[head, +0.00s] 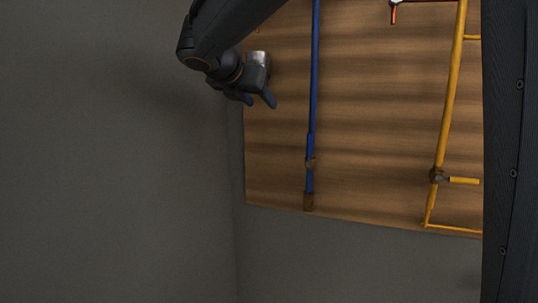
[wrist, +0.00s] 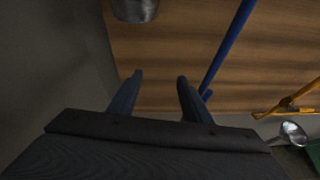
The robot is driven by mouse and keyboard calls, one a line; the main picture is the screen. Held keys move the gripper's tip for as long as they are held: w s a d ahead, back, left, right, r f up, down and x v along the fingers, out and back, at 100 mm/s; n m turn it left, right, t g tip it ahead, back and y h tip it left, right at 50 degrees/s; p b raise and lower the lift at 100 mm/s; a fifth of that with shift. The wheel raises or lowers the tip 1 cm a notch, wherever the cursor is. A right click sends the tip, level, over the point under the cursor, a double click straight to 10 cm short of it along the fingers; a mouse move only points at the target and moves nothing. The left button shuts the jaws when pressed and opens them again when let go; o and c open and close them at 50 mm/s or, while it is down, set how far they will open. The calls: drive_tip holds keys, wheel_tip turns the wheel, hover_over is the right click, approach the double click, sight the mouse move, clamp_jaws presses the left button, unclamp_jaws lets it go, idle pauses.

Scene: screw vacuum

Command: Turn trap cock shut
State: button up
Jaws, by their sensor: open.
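My gripper (head: 259,99) is open and empty in front of the upper left part of the wooden board. Its two dark fingers also show in the wrist view (wrist: 160,78). Which fitting is the trap cock is not clear. A yellow pipe (head: 452,95) at the right carries a brownish valve (head: 436,175) with a yellow lever (head: 464,181) sticking out to the right, across the pipe. A red lever (head: 394,14) hangs from a pale fitting at the top edge.
The wooden board (head: 375,120) backs the pipes. Grey wall (head: 110,180) lies left and below. In the wrist view, a silver cylinder (wrist: 135,9) is at the top and a shiny metal piece (wrist: 292,133) at the lower right. Space between the blue and yellow pipes is clear.

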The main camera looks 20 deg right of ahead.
drive_tip(key=s+d+f+m+g, duration=0.1)
drive_tip(key=s+f+m, duration=0.1)
drive_tip(key=f, duration=0.4)
drive_tip(key=s+f+m+g+y+b, duration=0.1)
drive_tip(key=s+f+m, duration=0.1)
drive_tip(key=f, duration=0.5)
drive_tip(key=shift+d+m+g+y, duration=0.3)
drive_tip(key=shift+d+m+g, duration=0.1)
